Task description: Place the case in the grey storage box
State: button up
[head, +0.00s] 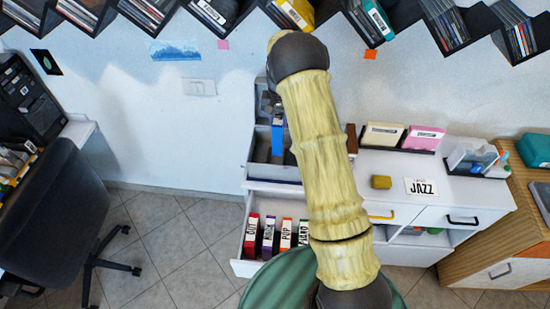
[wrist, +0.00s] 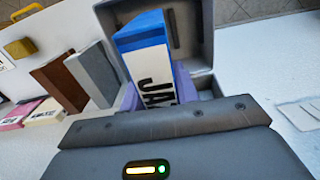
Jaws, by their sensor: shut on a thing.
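The blue case with a white JAZZ label (wrist: 148,65) is in my gripper (wrist: 163,100). The gripper is shut on it; its fingers are mostly hidden. The case also shows as a blue upright shape in the head view (head: 278,138). The open grey storage box (wrist: 207,38) is right behind and around the case in the wrist view. In the head view the box (head: 259,150) stands at the left end of the white cabinet, partly hidden by my arm. The case appears upright over or inside the box; I cannot tell whether it touches the bottom.
An open drawer (head: 240,246) below holds several labelled cases. A brown case (wrist: 59,82) and a grey one (wrist: 92,74) stand beside the box. A JAZZ card (head: 421,187) and yellow block (head: 381,182) lie on the cabinet. A chair (head: 50,210) is left.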

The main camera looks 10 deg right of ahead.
jog(key=shift+w+a, duration=0.1)
jog(key=shift+w, duration=0.05)
jog(key=shift+s+a, duration=0.2)
jog(key=shift+s, duration=0.35)
jog(key=shift+s+a+f+p, duration=0.15)
jog(key=shift+f+p, duration=0.1)
jog(key=shift+p, duration=0.05)
jog(key=f, duration=0.1)
jog(key=f+p, duration=0.1)
jog(key=f, duration=0.3)
jog(key=shift+w+d+f+p, duration=0.1)
jog(key=shift+w+d+p, duration=0.15)
jog(key=shift+p, duration=0.15)
jog(key=shift+a, duration=0.1)
notch_tip(320, 180, down, 4)
jog(key=shift+r+p, duration=0.1)
jog(key=shift+p, duration=0.85)
jog(key=shift+f, duration=0.25)
